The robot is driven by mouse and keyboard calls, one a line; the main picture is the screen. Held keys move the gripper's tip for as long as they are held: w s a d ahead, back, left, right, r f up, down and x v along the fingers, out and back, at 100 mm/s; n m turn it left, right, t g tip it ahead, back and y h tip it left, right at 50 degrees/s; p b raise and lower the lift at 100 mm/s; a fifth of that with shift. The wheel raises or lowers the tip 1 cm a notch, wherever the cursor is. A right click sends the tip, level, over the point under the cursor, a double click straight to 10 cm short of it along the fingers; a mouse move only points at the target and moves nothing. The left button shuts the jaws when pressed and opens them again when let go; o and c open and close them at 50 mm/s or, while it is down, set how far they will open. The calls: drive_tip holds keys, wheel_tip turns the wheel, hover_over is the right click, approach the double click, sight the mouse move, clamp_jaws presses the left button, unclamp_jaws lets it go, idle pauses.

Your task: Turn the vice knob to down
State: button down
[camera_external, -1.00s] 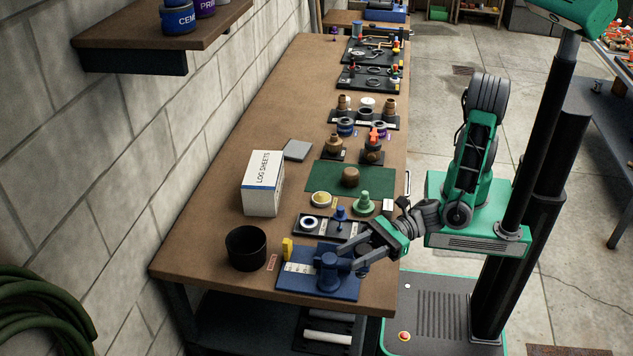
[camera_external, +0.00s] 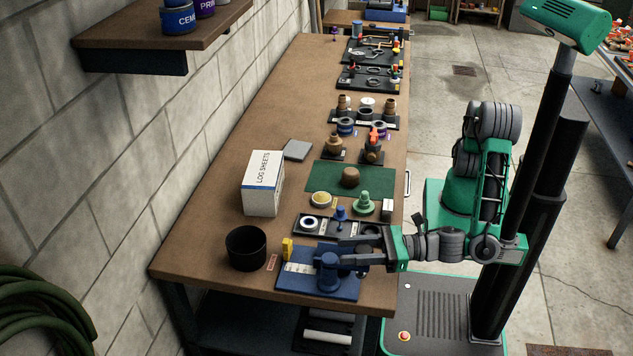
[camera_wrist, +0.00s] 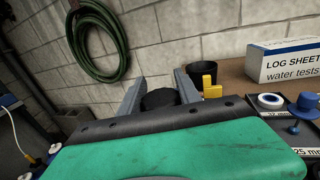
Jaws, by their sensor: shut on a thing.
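The blue vice (camera_external: 298,280) lies on the near end of the workbench, with a pale label strip and a yellow piece (camera_external: 287,248) at its far left corner. Its blue knob (camera_external: 328,260) stands up near the middle of the base. My gripper (camera_external: 344,253) reaches in level from the right, one finger on each side of the knob, and is shut on it. In the wrist view the dark round knob top (camera_wrist: 158,99) sits between the two grey fingers. The gripper body hides the vice base there, and I cannot read the knob's setting.
A black cup (camera_external: 246,249) and the log sheets box (camera_external: 264,185) stand left of and behind the vice. A black tray (camera_external: 303,228) with a ring and a blue fitting lies just behind it. The bench's front edge is close.

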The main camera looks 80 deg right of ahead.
sight(364, 249)
drive_tip(key=shift+r+h, duration=0.15)
drive_tip(key=shift+h, duration=0.15)
drive_tip(key=c, duration=0.8)
unclamp_jaws()
drive_tip(key=shift+c, duration=0.2)
drive_tip(key=f+b, duration=0.1)
drive_tip(key=b, duration=0.2)
drive_tip(key=shift+s, duration=0.35)
drive_tip(key=b, duration=0.1)
drive_tip(key=s+b, duration=0.1)
drive_tip(key=b, duration=0.1)
drive_tip(key=shift+d+f+b, duration=0.2)
drive_tip(key=shift+b, duration=0.1)
drive_tip(key=s+b, duration=0.1)
drive_tip(key=b, duration=0.4)
drive_tip(key=shift+d+b, duration=0.1)
drive_tip(key=shift+b, duration=0.2)
wheel_tip(364, 249, up, 8)
drive_tip(key=shift+s+r+p, duration=0.1)
drive_tip(key=shift+s+p, duration=0.05)
drive_tip(key=shift+p, duration=0.9)
